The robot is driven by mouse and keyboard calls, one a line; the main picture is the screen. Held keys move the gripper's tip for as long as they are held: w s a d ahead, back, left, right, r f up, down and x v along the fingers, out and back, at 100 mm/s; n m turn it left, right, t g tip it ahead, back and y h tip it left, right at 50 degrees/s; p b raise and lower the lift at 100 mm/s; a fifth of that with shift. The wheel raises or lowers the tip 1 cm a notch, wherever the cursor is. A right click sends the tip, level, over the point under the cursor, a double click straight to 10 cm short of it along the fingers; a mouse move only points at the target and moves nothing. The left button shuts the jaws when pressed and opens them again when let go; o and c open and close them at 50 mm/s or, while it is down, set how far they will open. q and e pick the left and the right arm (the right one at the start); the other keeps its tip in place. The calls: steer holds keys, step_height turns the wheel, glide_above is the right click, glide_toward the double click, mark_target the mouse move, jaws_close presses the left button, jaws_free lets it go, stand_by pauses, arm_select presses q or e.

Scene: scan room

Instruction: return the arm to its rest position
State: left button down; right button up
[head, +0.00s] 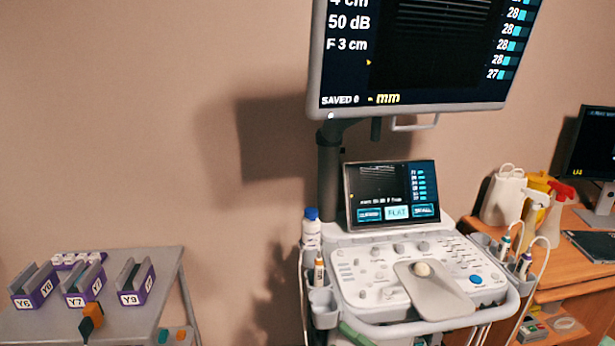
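Neither of my grippers shows clearly in the head view, and I cannot make out either arm. The ultrasound machine stands in the middle, with its white control console (375,290), a small touch screen (392,194) and a large monitor (420,55) above. A white bottle with a blue cap (311,228) stands at the console's back left corner.
A grey table (150,262) at the left holds purple labelled holders (137,284) and a small orange and black item (92,316). Floor space is mostly out of view.

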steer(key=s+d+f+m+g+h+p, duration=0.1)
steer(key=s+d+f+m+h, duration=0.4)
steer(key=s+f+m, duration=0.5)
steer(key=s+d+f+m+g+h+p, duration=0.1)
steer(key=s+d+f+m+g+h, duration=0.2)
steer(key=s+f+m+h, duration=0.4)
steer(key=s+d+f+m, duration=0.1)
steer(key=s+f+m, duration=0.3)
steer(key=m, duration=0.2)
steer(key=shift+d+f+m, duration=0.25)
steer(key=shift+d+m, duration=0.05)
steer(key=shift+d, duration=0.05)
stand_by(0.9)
